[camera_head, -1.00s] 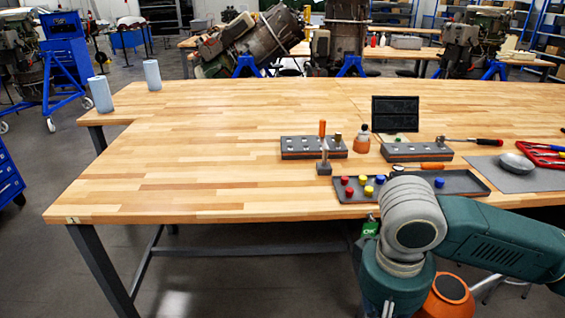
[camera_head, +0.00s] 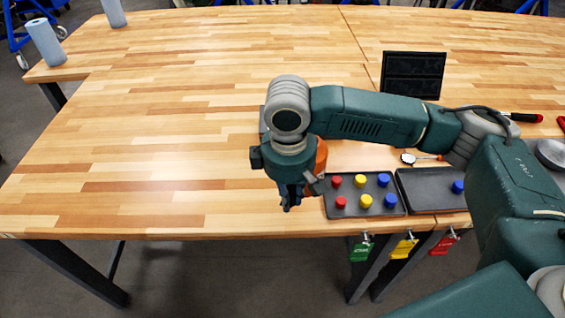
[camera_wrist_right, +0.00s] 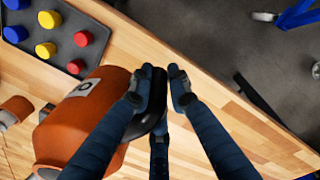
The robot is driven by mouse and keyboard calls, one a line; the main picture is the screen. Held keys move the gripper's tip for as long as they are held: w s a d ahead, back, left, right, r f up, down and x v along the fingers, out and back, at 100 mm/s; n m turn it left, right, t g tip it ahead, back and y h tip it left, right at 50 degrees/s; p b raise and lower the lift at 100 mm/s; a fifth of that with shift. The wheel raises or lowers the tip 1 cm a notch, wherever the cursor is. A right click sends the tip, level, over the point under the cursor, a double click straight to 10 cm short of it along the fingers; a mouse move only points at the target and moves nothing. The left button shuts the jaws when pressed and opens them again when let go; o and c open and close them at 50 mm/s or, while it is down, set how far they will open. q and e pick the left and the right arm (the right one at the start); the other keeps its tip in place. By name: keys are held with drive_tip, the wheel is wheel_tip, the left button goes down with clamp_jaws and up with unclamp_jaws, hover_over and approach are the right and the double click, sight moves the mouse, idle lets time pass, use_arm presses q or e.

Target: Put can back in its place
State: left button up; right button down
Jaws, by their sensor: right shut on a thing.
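The can is orange with a black handle and a pale label; in the right wrist view it (camera_wrist_right: 85,120) fills the left of the picture. My right gripper (camera_wrist_right: 160,90) is shut on its black handle. In the head view my right gripper (camera_head: 290,203) points down over the table's front edge area, left of the tray of coloured knobs. Only an orange part of the can (camera_head: 321,155) shows there, mostly hidden behind the gripper and wrist. I cannot tell whether the can touches the table. My left gripper is not in view.
A dark tray (camera_head: 350,212) holds red, yellow and blue knobs; another dark tray (camera_head: 425,201) is right of it. A black panel (camera_head: 412,75) stands behind my arm. Paper rolls (camera_head: 45,42) stand far left. The wooden tabletop (camera_head: 150,140) is clear on the left.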

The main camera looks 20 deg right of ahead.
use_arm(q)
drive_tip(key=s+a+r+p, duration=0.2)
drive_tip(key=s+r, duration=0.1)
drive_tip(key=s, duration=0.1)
use_arm(e)
drive_tip(key=w+f+n+b, duration=0.1)
drive_tip(key=f+n+b, duration=0.1)
drive_tip(key=w+f+n+b, duration=0.1)
drive_tip(key=w+b, duration=0.1)
drive_tip(key=w+f+n+b, duration=0.1)
drive_tip(key=f+n+b, duration=0.1)
drive_tip(key=shift+w+a+f+n, duration=0.3)
drive_tip(key=shift+f, duration=0.05)
wheel_tip(320, 180, down, 2)
drive_tip(key=shift+b, duration=0.4)
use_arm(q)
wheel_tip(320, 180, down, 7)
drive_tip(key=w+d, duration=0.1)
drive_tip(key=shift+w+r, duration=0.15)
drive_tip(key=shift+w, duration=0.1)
use_arm(e)
drive_tip(key=shift+f, duration=0.2)
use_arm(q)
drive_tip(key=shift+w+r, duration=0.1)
use_arm(e)
drive_tip(key=shift+f, duration=0.3)
drive_tip(key=c, duration=1.4)
unclamp_jaws()
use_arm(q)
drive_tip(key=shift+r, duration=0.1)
